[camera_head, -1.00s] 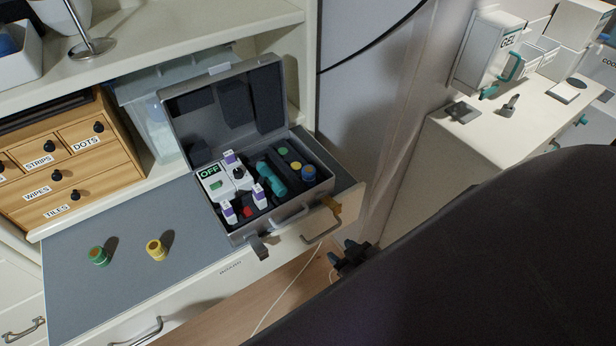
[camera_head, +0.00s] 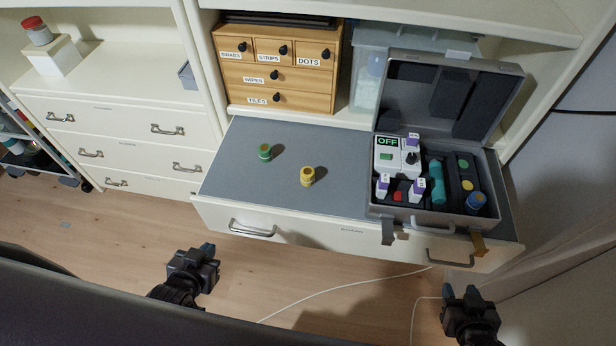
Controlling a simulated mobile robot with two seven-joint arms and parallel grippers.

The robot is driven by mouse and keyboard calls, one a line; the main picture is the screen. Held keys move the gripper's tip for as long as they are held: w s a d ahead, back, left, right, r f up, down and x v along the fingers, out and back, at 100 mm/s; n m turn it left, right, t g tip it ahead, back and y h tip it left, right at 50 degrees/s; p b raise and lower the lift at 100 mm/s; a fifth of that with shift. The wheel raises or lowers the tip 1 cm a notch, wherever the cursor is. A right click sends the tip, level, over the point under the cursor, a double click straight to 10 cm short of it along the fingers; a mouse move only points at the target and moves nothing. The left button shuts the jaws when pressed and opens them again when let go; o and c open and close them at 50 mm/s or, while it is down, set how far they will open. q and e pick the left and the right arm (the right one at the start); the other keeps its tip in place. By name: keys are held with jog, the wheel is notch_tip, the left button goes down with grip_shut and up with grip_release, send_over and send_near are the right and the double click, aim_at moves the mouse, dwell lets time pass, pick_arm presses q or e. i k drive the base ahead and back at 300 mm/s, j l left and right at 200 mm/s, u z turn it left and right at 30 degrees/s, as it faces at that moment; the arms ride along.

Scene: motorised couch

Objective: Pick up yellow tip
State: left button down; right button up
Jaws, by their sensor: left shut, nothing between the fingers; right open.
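The yellow tip (camera_head: 307,176) stands upright on the grey counter top (camera_head: 240,185), left of the open case. A green tip (camera_head: 265,152) stands a little behind it and to its left. My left gripper (camera_head: 207,252) is in front of the counter, low over the floor, to the left of the yellow tip and apart from it; it is shut and empty. My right gripper (camera_head: 466,292) is at the lower right, in front of the case side of the counter, open and empty.
The open grey case (camera_head: 400,212) holds a device reading OFF, bottles and a teal tool. A wooden drawer box (camera_head: 303,76) stands behind the tips. A drawer handle (camera_head: 252,230) sticks out in front. Cables lie on the floor. Counter around the tips is clear.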

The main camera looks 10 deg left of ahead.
aim_at(307, 175)
jog(key=k+l, duration=0.15)
jog(key=l, duration=0.15)
jog(key=k+l+u, duration=0.15)
jog(key=l, duration=0.15)
jog(key=u, duration=1.5)
